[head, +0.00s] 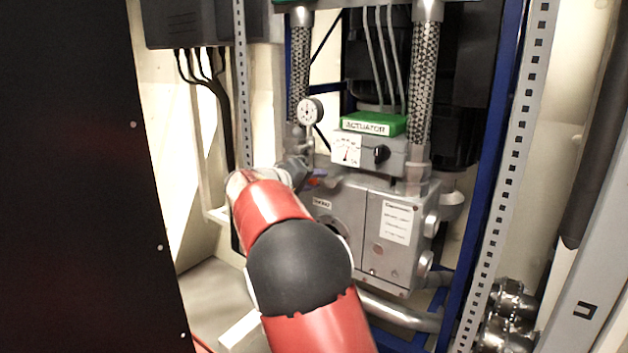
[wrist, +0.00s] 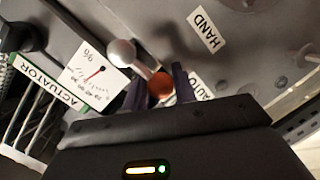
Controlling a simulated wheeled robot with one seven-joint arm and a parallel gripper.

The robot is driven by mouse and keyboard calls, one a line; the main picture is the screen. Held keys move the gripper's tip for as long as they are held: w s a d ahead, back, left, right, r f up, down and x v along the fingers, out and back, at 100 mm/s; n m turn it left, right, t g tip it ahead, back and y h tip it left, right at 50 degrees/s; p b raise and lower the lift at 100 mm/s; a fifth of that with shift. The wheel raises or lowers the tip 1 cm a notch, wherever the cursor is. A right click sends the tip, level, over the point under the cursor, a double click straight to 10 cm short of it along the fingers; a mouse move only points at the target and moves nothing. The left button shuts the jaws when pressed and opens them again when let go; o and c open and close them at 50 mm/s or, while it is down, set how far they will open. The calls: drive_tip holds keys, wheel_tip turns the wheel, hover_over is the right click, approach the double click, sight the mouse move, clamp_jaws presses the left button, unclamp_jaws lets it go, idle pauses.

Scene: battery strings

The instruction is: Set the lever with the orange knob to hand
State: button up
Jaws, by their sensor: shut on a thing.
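The lever (wrist: 143,70) shows in the wrist view as a short silver bar running from a silver ball-shaped end to an orange knob (wrist: 161,87). My gripper (wrist: 160,92) has its dark fingers on either side of the knob and is shut on it. The AUTO label (wrist: 202,86) is just right of the knob, partly hidden by a finger. The HAND label (wrist: 207,30) is farther up and right, apart from the knob. In the head view my gripper (head: 296,170) reaches the upper left of the grey actuator housing (head: 350,205); my arm hides much there.
A green ACTUATOR box (head: 374,124) stands on top, above a dial plate (head: 346,150) and a black selector knob (head: 381,153). A round gauge (head: 311,111) is just above my gripper. Braided pipes (head: 423,80) and a blue frame (head: 492,150) bound the space.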

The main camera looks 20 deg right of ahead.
drive_tip(key=shift+f+n+h+b, duration=0.35)
drive_tip(key=shift+f+n, duration=0.35)
drive_tip(key=shift+n, duration=0.4)
drive_tip(key=f+n, duration=0.1)
drive_tip(key=n, duration=0.1)
drive_tip(key=s+d+n+h, duration=0.1)
drive_tip(key=n, duration=0.2)
drive_tip(key=s+f+n+h, duration=0.1)
drive_tip(key=n, duration=0.1)
drive_tip(key=shift+d+f+n+g+b, duration=0.15)
drive_tip(key=shift+f+n+g+b, duration=0.2)
drive_tip(key=shift+n+g, duration=0.05)
drive_tip(key=o, duration=1)
drive_tip(key=shift+c, duration=0.2)
drive_tip(key=v, duration=0.8)
drive_tip(key=shift+b, duration=0.3)
drive_tip(key=shift+d+f, duration=0.1)
drive_tip(key=shift+d, duration=0.05)
